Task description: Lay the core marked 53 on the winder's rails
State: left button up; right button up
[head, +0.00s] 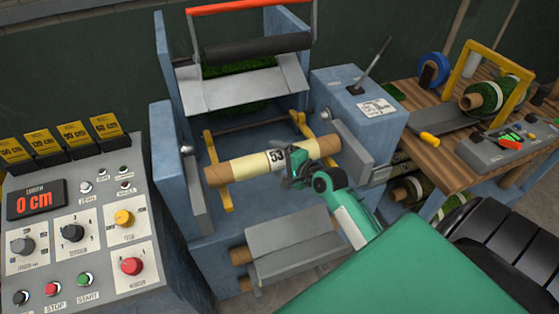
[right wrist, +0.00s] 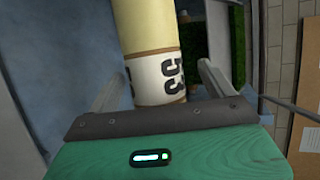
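The core marked 53 (head: 240,166) is a tan cardboard tube with a white label reading 53. It lies across the winder's two yellow rails (head: 226,194), appearing to rest on them; contact is hard to confirm. My right gripper (head: 296,178) is at the core beside the label. In the right wrist view, its fingers (right wrist: 163,72) stand on either side of the core (right wrist: 150,30), with a visible gap on the right side, so it looks open around it. The palm hides the core's near end there. My left gripper is not in view.
A control panel (head: 84,215) with a 0 cm display stands left. The winder's blue side walls (head: 175,120) flank the rails, with a black roller (head: 255,47) behind. A wooden bench (head: 440,150) at right holds a turf roll (head: 500,95) and a grey control box (head: 490,152).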

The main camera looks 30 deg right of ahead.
jog(key=shift+f, duration=0.1)
jog(key=shift+s+d, duration=0.1)
jog(key=shift+s, duration=0.4)
jog(key=b+v, duration=0.2)
jog(key=v, duration=1.1)
jog(key=shift+r+b, duration=0.25)
jog(key=shift+b, duration=0.05)
jog(key=shift+w, duration=0.15)
